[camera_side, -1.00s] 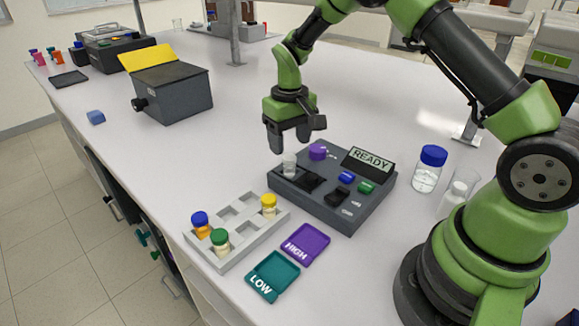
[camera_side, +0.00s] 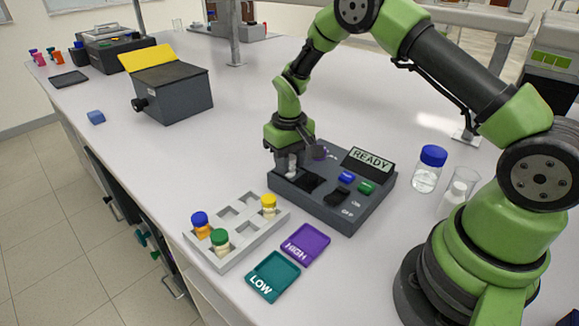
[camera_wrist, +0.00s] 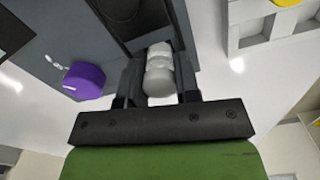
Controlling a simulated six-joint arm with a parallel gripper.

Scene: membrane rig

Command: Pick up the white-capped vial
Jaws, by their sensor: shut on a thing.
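The white-capped vial (camera_wrist: 159,78) is between the two fingers of my gripper (camera_wrist: 160,82) in the wrist view, and the fingers are shut on it. In the side view my gripper (camera_side: 288,160) is low over the left part of the dark grey rig (camera_side: 320,205). The vial shows there as a small pale patch (camera_side: 291,163), mostly hidden by the fingers. Whether its base is still seated in the rig is hidden. A purple knob (camera_side: 320,153) on the rig is close to the right of my gripper.
A grey rack (camera_side: 245,240) holds blue-, green- and yellow-capped vials. In front lie a purple HIGH tray (camera_side: 305,244) and a teal LOW tray (camera_side: 272,277). The rig has a READY display (camera_side: 370,160). A blue-capped bottle (camera_side: 429,170) stands to the right.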

